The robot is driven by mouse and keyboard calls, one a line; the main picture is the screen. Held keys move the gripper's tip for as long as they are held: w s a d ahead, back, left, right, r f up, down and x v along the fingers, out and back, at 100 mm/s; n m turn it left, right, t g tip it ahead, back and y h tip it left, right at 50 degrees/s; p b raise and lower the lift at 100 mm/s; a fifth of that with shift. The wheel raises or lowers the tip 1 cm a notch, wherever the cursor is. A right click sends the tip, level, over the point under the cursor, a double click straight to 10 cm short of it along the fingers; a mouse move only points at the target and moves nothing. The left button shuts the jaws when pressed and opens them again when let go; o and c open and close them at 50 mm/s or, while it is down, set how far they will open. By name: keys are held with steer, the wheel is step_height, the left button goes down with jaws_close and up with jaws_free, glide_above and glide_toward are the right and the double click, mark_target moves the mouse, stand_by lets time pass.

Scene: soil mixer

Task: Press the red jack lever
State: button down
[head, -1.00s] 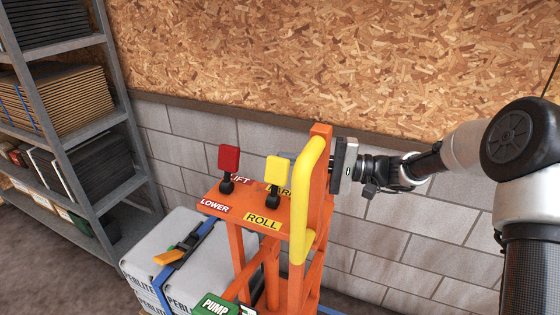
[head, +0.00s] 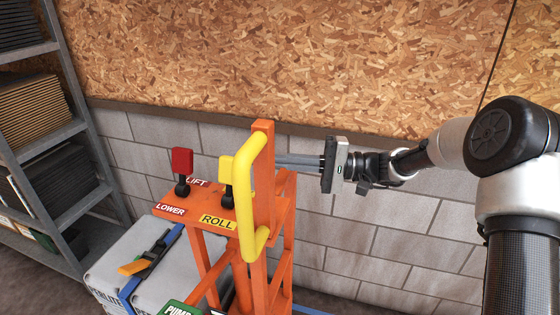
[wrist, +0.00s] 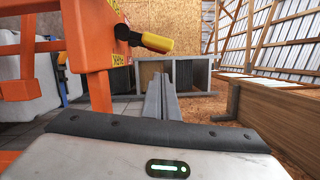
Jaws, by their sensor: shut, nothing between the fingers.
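The red jack lever (head: 182,163) stands upright on a black ball joint on the orange jack's top plate, between the LIFT and LOWER labels. A yellow lever (head: 226,168) stands to its right by the ROLL label, partly hidden by the yellow handle. My gripper (head: 281,159) is to the right of the orange post, fingers pointing left toward it; the post may hide the tips. The fingers are together and empty in the wrist view (wrist: 160,92).
The yellow handle (head: 246,210) and orange post (head: 264,195) stand between my gripper and the red lever. White perlite bags (head: 110,268) lie left of the jack. A metal shelf (head: 55,130) is at far left, with a block wall (head: 350,235) behind.

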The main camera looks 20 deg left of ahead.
steer(key=shift+w+d+f+m+b, duration=0.1)
steer(key=shift+w+f+m+b, duration=0.45)
steer(key=shift+m, duration=0.25)
steer(key=shift+s, duration=0.1)
glide_toward(182, 172)
steer(key=w+a, duration=0.1)
steer(key=a, duration=0.1)
steer(key=w+a+r, duration=0.1)
steer(key=a, duration=0.2)
steer(key=w+a+r, duration=0.1)
steer(key=a, duration=0.1)
steer(key=shift+a+r, duration=0.15)
steer(key=shift+b, duration=0.4)
